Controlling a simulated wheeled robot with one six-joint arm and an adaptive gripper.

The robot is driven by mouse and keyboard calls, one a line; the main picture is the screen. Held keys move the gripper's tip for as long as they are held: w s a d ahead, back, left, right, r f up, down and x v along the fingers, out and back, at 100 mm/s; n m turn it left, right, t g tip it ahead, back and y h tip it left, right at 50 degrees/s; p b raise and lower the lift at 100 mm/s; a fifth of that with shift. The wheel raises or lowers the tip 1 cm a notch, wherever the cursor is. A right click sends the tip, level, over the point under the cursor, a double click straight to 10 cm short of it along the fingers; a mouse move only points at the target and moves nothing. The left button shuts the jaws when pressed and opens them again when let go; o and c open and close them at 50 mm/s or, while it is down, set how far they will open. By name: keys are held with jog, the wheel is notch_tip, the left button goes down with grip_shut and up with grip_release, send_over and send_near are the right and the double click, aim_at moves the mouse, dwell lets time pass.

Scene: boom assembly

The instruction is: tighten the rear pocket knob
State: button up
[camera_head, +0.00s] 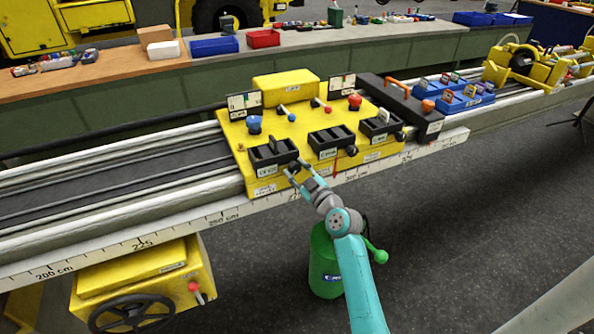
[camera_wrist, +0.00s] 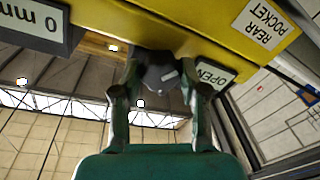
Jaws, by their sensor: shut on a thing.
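The rear pocket knob (camera_wrist: 160,74) is a dark rounded knob with a light mark, under the yellow housing in the wrist view. My gripper (camera_wrist: 161,84) has one finger on each side of it and is shut on it. A "REAR POCKET" label (camera_wrist: 263,22) and an "OPEN" label (camera_wrist: 214,73) show to the right of the knob. In the head view my gripper (camera_head: 294,170) is at the front right corner of the leftmost black pocket block (camera_head: 268,153) on the yellow carriage (camera_head: 246,173). The knob is mostly hidden by the fingers there.
Two more black pocket blocks, a middle one (camera_head: 331,141) and a right one (camera_head: 381,125), have dark knobs at their front. A red pointer (camera_head: 336,163) hangs over the white ruler rail (camera_head: 215,222). A green canister (camera_head: 324,262) stands below my arm.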

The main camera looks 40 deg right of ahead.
jog(key=m, duration=0.4)
jog(key=shift+f+m, duration=0.1)
jog(key=shift+m, duration=0.3)
jog(key=m+h, duration=0.1)
jog(key=m, duration=0.3)
jog(key=shift+t, duration=0.3)
jog(key=m+h, duration=0.1)
jog(key=m, duration=0.8)
jog(key=shift+f+h, duration=0.1)
jog(key=shift+h, duration=0.3)
jog(key=m, duration=0.3)
jog(key=m+g, duration=0.1)
jog(key=m, duration=0.3)
jog(key=shift+h, duration=0.4)
jog(key=m, duration=0.6)
jog(key=shift+m+g+h, duration=0.4)
jog(key=shift+f, duration=0.1)
jog(key=o, duration=1.1)
jog(key=shift+o, duration=0.2)
